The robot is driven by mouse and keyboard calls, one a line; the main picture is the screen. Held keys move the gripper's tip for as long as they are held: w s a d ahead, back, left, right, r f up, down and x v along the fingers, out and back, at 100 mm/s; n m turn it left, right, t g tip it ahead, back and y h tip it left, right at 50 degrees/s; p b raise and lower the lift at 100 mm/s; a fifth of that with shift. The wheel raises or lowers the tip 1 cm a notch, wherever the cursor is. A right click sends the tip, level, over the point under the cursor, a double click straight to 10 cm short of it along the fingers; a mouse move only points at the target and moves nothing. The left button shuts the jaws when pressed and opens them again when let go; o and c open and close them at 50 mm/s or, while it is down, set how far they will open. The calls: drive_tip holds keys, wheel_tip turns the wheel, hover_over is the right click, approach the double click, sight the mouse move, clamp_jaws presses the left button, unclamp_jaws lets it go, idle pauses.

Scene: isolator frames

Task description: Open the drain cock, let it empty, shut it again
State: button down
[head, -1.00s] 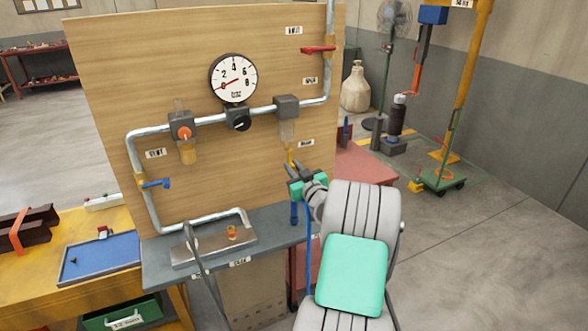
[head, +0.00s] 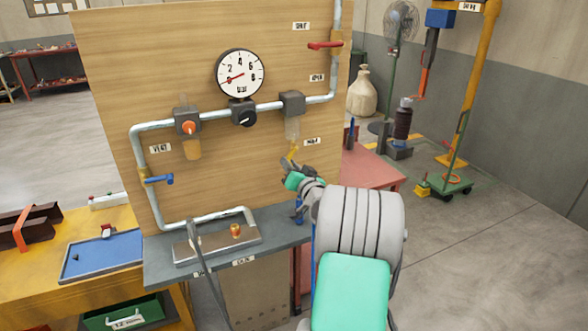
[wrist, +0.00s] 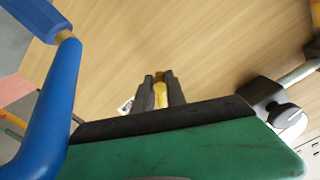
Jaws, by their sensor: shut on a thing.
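The drain cock (head: 291,155) is a small yellow part under the clear bowl (head: 292,130) of the right-hand dark block on the board. My gripper (head: 288,165) is at it from below. In the wrist view its two dark jaws (wrist: 160,88) are shut on a yellow piece (wrist: 160,93), which I take for the cock's handle. The jaws hide part of it. I cannot tell how far the cock is turned or whether liquid is in the bowl. The gauge (head: 240,73) has a red needle near the low end of its scale.
A red lever (head: 325,45) is above and a blue lever (head: 160,179) at left on the pipe. The grey bench (head: 215,266) lies below. A blue bar (wrist: 40,110) passes close by in the wrist view.

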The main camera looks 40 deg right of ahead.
drive_tip(key=shift+w+a+r+m+p, duration=0.1)
drive_tip(key=shift+a+r+m+p, duration=0.45)
drive_tip(key=shift+m, duration=1.1)
drive_tip(key=shift+w+a+r+m+p, duration=0.1)
drive_tip(key=shift+r+m+p, duration=0.15)
drive_tip(key=shift+r+m, duration=1.1)
drive_tip(key=shift+w+a+r+m+p, duration=0.1)
drive_tip(key=shift+a+r+m+p, duration=0.25)
drive_tip(key=shift+m, duration=1.65)
drive_tip(key=shift+d+r, duration=0.1)
drive_tip(key=c, duration=1.6)
unclamp_jaws()
drive_tip(key=shift+o, duration=1.2)
drive_tip(key=shift+f, duration=0.2)
drive_tip(key=b+v, duration=0.2)
drive_tip(key=v, duration=0.6)
